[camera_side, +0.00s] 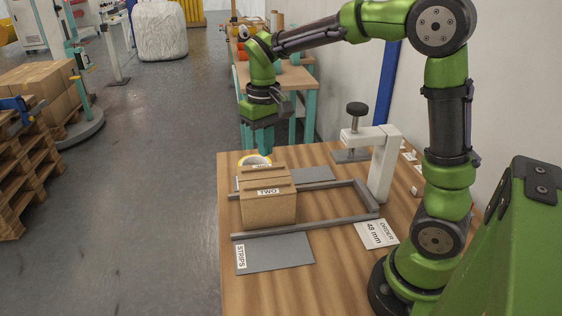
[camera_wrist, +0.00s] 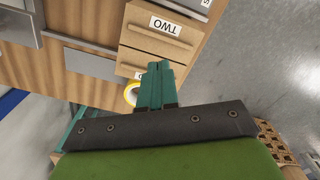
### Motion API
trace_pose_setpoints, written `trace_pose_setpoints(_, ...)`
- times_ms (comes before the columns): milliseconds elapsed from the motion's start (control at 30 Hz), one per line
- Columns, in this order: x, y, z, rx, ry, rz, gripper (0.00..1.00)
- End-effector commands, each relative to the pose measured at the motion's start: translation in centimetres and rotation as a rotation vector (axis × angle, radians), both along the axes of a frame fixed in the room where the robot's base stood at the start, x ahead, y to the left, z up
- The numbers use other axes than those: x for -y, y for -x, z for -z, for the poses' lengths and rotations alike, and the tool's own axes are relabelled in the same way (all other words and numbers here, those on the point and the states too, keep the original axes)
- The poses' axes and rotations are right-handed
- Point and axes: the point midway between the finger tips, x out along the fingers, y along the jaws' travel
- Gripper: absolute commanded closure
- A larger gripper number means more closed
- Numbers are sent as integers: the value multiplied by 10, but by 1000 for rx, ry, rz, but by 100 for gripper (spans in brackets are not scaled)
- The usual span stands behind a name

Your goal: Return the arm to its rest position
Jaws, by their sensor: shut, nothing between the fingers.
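My gripper (camera_side: 264,148) hangs at the far edge of the wooden table, above and behind a cardboard-coloured box (camera_side: 268,208) labelled TWO. Its teal fingers are together and empty; they also show in the wrist view (camera_wrist: 160,68). A yellow-rimmed roll of tape (camera_side: 254,160) lies behind the box, partly hidden by it. In the wrist view the roll (camera_wrist: 131,94) shows just left of the fingers. My arm reaches out over the table, bent at the elbow.
A grey rail frame (camera_side: 308,226) surrounds the box on the table. A white clamp stand (camera_side: 384,160) with a black knob stands at the right. A grey STRIPS mat (camera_side: 280,254) and an ORDER 48 mm card (camera_side: 376,235) lie in front. Open floor is at the left.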

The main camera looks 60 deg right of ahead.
Motion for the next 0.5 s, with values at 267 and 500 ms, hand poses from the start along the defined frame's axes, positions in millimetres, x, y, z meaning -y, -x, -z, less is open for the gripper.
trace_pose_setpoints(267,0,0,-3,0,0,0,100)
trace_pose_setpoints(500,-3,3,8,26,-11,18,100)
